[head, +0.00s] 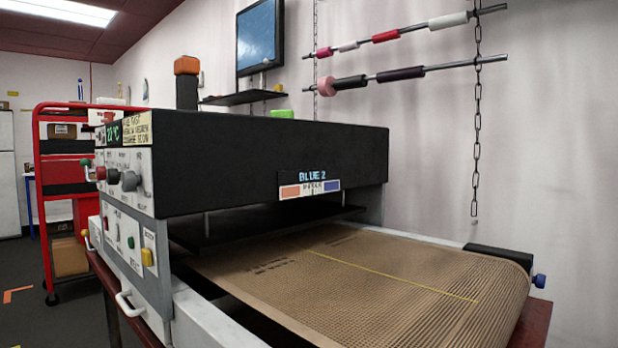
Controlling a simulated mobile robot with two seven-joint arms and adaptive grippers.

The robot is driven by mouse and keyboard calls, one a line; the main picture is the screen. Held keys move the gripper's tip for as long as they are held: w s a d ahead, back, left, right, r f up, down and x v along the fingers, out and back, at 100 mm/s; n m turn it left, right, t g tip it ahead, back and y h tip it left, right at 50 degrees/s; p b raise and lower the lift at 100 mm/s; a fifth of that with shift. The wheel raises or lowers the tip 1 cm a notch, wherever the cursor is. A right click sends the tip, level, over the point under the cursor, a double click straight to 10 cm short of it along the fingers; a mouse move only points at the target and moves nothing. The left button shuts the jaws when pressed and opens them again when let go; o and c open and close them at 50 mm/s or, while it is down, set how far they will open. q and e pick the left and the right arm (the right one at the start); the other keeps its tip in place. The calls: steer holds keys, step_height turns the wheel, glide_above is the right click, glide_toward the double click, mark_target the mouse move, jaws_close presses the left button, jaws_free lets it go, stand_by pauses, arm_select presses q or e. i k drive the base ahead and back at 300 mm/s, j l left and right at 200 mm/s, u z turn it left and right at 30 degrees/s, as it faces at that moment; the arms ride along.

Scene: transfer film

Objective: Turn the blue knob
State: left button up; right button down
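A blue knob (539,281) sticks out at the right end of the conveyor machine, beside the black end block (498,261) of the belt. The machine (270,165) is a long black-topped unit with the label "BLUE 2" on its front. Its left end panel carries several other knobs, including a grey one (130,181), a green one (86,163) and a yellow one (147,257). Neither of my grippers shows in the head view.
The brown mesh belt (390,285) runs out to the right. A red cart (62,190) stands behind the machine's left end. Chains (476,130) and bars with rolls (405,73) hang at the wall. Open floor (50,320) shows at lower left.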

mark_target(539, 280)
steer(key=k+l, duration=0.15)
steer(key=l, duration=0.25)
steer(key=k+l, duration=0.1)
steer(key=l, duration=0.35)
steer(key=k+l, duration=0.15)
steer(key=l, duration=0.25)
steer(key=k+l+z, duration=0.1)
steer(key=l, duration=0.3)
steer(key=k+l, duration=0.1)
steer(key=l, duration=0.35)
